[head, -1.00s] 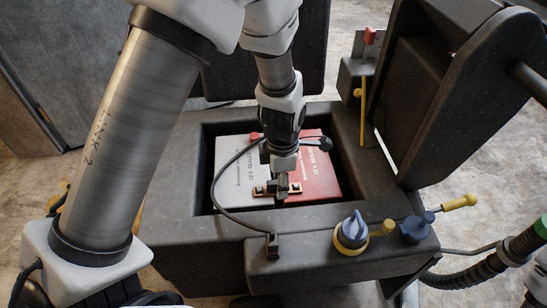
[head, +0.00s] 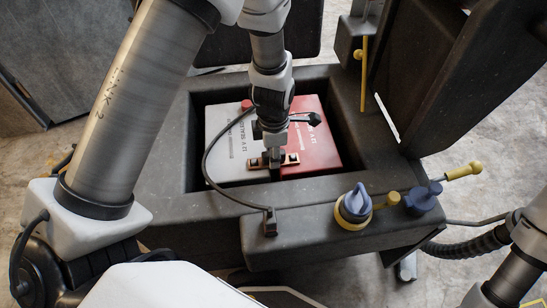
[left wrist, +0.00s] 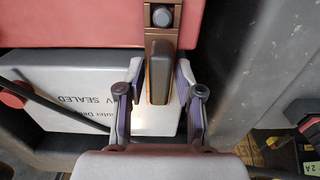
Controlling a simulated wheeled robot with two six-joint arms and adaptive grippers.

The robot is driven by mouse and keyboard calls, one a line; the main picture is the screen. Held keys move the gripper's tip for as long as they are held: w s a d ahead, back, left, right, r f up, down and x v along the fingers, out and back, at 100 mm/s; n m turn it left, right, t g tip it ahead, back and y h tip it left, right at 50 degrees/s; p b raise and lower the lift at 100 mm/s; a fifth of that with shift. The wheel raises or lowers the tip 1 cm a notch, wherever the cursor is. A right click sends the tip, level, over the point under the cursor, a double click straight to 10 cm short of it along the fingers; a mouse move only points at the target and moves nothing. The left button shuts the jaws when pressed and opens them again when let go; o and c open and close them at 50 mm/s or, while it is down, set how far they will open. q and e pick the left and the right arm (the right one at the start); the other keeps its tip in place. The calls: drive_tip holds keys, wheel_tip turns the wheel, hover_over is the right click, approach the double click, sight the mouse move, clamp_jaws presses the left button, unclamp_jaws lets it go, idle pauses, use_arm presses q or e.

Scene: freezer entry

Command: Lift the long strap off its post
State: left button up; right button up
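A copper-coloured strap (head: 289,159) lies across the white and red battery (head: 319,141) in the dark box in the head view. In the left wrist view the strap (left wrist: 174,38) runs down from the top, around or under a grey round post (left wrist: 162,17). A dark upright tab with a tan edge (left wrist: 159,72) stands at its near end. My left gripper (head: 275,172) points down over the strap. In the left wrist view its fingers (left wrist: 159,85) are apart, one on each side of the tab; contact is unclear. My right gripper is out of view.
The box's dark rim (head: 163,170) surrounds the battery. A black cable (head: 207,165) loops at the left of my gripper. A blue knob (head: 355,204) and a blue-yellow plug (head: 423,197) sit at the front right. A raised dark lid (head: 440,80) stands at the right.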

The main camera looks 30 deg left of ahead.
use_arm(q)
clamp_jaws()
wheel_tip(320, 180, up, 14)
drive_tip(key=p, duration=0.8)
drive_tip(key=shift+r+p, duration=0.25)
drive_tip(key=shift+p, duration=0.15)
